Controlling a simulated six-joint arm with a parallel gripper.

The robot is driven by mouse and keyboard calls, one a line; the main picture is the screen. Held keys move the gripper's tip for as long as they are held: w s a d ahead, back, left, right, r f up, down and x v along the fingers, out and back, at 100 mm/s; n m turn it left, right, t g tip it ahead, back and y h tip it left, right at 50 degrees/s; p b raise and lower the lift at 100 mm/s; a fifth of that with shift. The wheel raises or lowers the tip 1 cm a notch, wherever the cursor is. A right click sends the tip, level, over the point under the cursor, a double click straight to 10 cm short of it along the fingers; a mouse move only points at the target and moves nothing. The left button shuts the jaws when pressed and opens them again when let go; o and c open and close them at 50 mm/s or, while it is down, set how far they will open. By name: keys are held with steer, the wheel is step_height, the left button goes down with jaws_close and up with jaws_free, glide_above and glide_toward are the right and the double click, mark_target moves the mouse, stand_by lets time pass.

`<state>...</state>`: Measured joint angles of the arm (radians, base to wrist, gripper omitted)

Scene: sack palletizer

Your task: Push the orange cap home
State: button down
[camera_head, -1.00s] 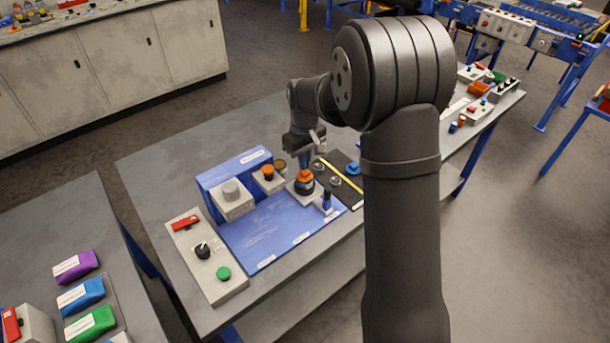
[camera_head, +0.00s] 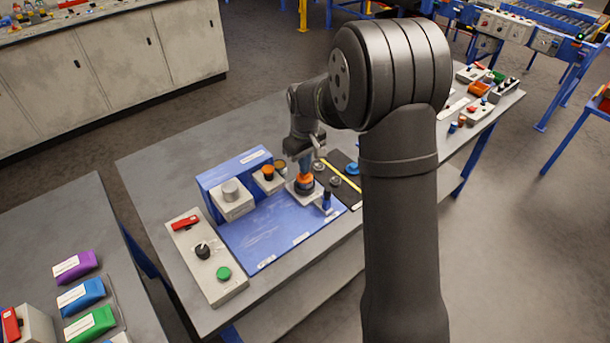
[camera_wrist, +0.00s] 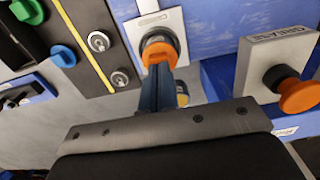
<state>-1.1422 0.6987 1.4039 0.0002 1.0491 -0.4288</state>
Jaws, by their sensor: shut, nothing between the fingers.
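The orange cap (camera_head: 304,178) sits on a dark round fitting on a pale square plate on the blue board (camera_head: 270,235). How far down the cap sits cannot be told.
A second orange knob (camera_wrist: 300,96) is on a grey block labelled grease, close beside. A blue upright peg (camera_head: 327,200) stands right of the plate. A black panel with a yellow strip (camera_head: 344,179) lies further right. A control box (camera_head: 207,258) with a green button is at left.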

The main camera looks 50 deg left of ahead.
steer(key=shift+a+r, duration=0.1)
steer(key=shift+r, duration=2.8)
steer(key=shift+f, duration=3.15)
steer(key=w+a+r, duration=0.3)
steer(key=a+r, duration=0.1)
steer(key=a, duration=0.2)
steer(key=shift+w, duration=0.3)
